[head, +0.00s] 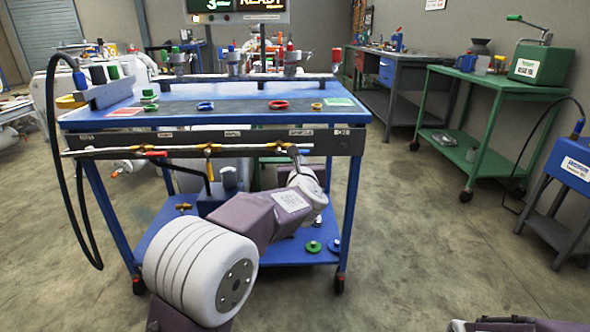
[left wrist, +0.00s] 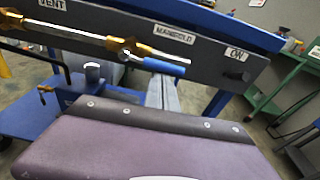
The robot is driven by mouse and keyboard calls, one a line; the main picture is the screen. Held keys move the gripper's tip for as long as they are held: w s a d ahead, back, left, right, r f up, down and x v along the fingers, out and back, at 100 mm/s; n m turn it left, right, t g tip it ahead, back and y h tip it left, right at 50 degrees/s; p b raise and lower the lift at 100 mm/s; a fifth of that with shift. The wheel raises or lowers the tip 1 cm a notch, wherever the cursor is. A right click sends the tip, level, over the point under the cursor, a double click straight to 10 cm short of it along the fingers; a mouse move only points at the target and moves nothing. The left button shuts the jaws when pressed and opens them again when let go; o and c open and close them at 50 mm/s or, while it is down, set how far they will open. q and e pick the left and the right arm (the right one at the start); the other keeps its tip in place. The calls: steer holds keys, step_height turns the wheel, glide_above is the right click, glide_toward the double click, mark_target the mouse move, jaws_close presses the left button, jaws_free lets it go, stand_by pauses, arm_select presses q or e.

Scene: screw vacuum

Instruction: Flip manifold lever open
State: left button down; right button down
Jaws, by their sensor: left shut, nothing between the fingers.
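The manifold lever has a blue grip (left wrist: 162,65) on a brass valve (left wrist: 125,47) in the left wrist view. It lies roughly along the pipe, pointing right toward the ON label (left wrist: 237,54), under the MANIFOLD label (left wrist: 174,34). In the head view the brass valve (head: 283,146) is at the pipe's right end; its blue grip is too small to make out. My left gripper (head: 296,153) reaches up to this end of the pipe. In the left wrist view my left gripper (left wrist: 160,82) is shut and empty, its tips just below the blue grip; I cannot tell whether they touch.
The pipe (head: 190,151) runs along the front of the blue cart (head: 120,120), with a red-handled valve (head: 155,154) at left. Several rings lie on the cart top. A green table (head: 495,85) stands at right. The floor between is clear.

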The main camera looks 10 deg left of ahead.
arm_select(q)
step_height(320, 180, down, 5)
steer(key=b, duration=0.4)
steer(key=r+p+v, duration=0.1)
steer(key=p+v, duration=0.2)
steer(key=v, duration=0.7)
steer(key=a+r+m+g+p, duration=0.1)
steer(key=a+r+m+p, duration=0.2)
steer(key=a+r+p, duration=0.65)
steer(key=s+d+f+m+g+h+p, duration=0.25)
steer(key=s+f+m, duration=0.25)
steer(key=f+m, duration=0.3)
steer(key=s+d+f+m+g+h+p, duration=0.2)
steer(key=s+d+f+m+g+p, duration=0.15)
steer(key=s+f+m, duration=0.5)
steer(key=s+f+m+g, duration=0.4)
steer(key=s+m, duration=0.3)
steer(key=m, duration=0.3)
steer(key=s+f+m+g, duration=0.3)
steer(key=s+m+g, duration=0.1)
steer(key=s+m, duration=0.4)
step_height(320, 180, up, 38)
steer(key=w+m+p, duration=0.1)
steer(key=m+p, duration=0.1)
steer(key=p, duration=3.5)
